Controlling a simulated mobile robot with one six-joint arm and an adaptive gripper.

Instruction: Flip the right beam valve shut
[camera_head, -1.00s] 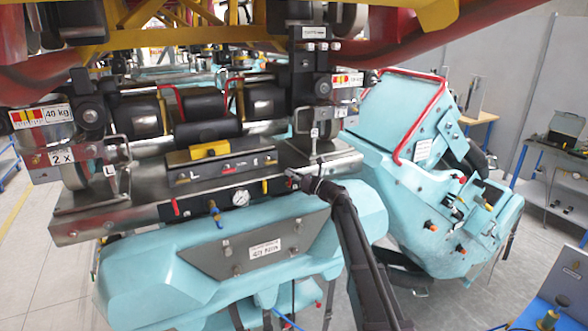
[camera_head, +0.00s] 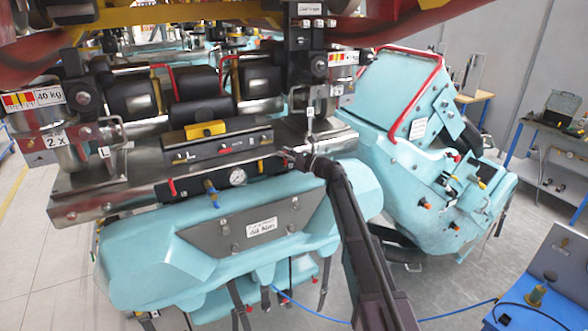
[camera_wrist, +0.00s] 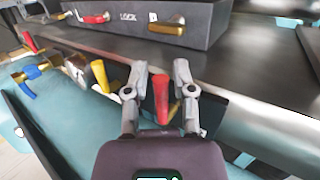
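The right beam valve has a red lever (camera_wrist: 161,98), which stands roughly upright in the wrist view. My gripper (camera_wrist: 160,80) is open, with one grey finger on each side of this lever. Small gaps show between the lever and the fingers. In the head view my gripper (camera_head: 288,155) is at the right part of the steel beam's front face (camera_head: 130,194), and it hides the right lever there. Another red lever (camera_head: 172,187) is at the left of the beam; it also shows in the wrist view (camera_wrist: 30,42).
Yellow levers (camera_wrist: 100,75), a blue-handled valve (camera_wrist: 30,80) and a pressure gauge (camera_head: 237,176) sit along the beam front. A dark lock panel (camera_wrist: 150,22) is above. The turquoise body (camera_head: 160,255) lies below. A turquoise seat (camera_head: 405,95) stands to the right.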

